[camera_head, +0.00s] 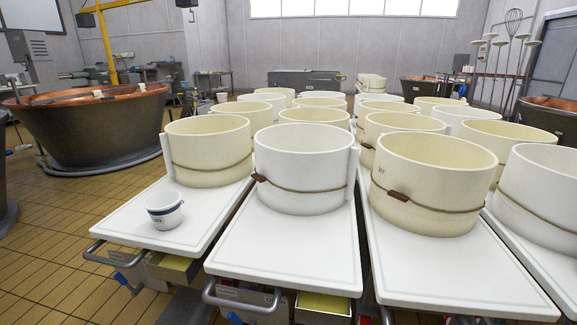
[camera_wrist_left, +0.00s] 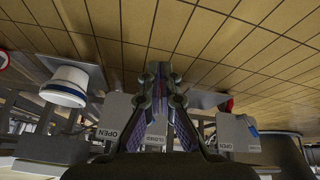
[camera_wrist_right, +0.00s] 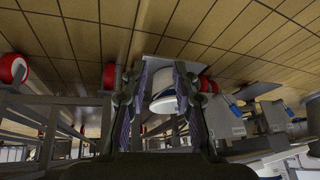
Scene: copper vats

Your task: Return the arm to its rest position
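Neither arm nor gripper shows in the head view. My left gripper (camera_wrist_left: 160,70) shows in the left wrist view with its fingertips together and nothing seen between them. My right gripper (camera_wrist_right: 163,68) shows in the right wrist view with its fingers apart. A small white cup with a dark blue band (camera_head: 165,210) stands upright on the left white tabletop (camera_head: 143,228). A white round thing with a blue band (camera_wrist_right: 163,92) appears between the right fingers in the picture, seemingly beyond them. A similar white tub (camera_wrist_left: 65,86) is at the left in the left wrist view.
Rows of large cream and white round moulds fill the carts, including a white mould (camera_head: 303,180) and a cream mould (camera_head: 428,190) at the front. A copper vat (camera_head: 88,130) stands at the left. Tiled floor (camera_head: 50,225) is open between vat and carts.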

